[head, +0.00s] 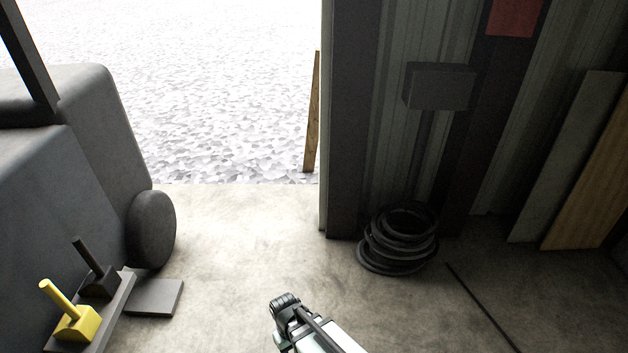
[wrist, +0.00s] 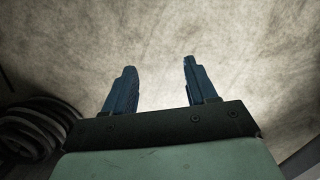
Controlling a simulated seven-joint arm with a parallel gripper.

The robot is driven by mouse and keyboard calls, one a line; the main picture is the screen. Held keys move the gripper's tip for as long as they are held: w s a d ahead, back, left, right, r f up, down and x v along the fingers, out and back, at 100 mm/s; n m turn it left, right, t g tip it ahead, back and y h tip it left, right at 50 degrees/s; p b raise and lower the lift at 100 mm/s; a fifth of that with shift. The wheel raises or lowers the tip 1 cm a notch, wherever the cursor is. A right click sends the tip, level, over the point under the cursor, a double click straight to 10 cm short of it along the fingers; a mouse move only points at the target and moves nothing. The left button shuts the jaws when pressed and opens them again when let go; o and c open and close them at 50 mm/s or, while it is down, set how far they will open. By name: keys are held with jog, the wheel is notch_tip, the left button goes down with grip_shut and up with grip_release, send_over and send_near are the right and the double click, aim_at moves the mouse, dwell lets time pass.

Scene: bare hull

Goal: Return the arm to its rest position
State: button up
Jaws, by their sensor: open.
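My gripper (wrist: 158,82) shows in the wrist view with its two blue fingers apart and nothing between them. It hangs over the bare concrete floor. In the head view part of my arm (head: 300,325) shows at the bottom middle, above the floor; the fingertips cannot be made out there.
A coiled black hose (head: 398,240) lies right of centre by a dark post (head: 352,120); it also shows in the wrist view (wrist: 35,128). At left stand a grey vehicle (head: 60,180) and a yellow lever block (head: 75,325). Boards (head: 595,170) lean at right. The middle floor is clear.

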jog(key=s+d+f+m+g, duration=0.1)
jog(key=s+d+f+m, duration=0.1)
jog(key=s+d, duration=0.3)
jog(key=s+d+f+m+g, duration=0.2)
jog(key=s+d+f, duration=0.3)
jog(key=d, duration=0.5)
jog(key=s+d+f+m+g+y, duration=0.1)
jog(key=s+d+f+m+g, duration=0.1)
jog(key=s+d, duration=0.4)
jog(key=shift+d+f, duration=0.75)
jog(key=shift+d, duration=0.1)
jog(key=shift+s, duration=0.1)
dwell(1.3)
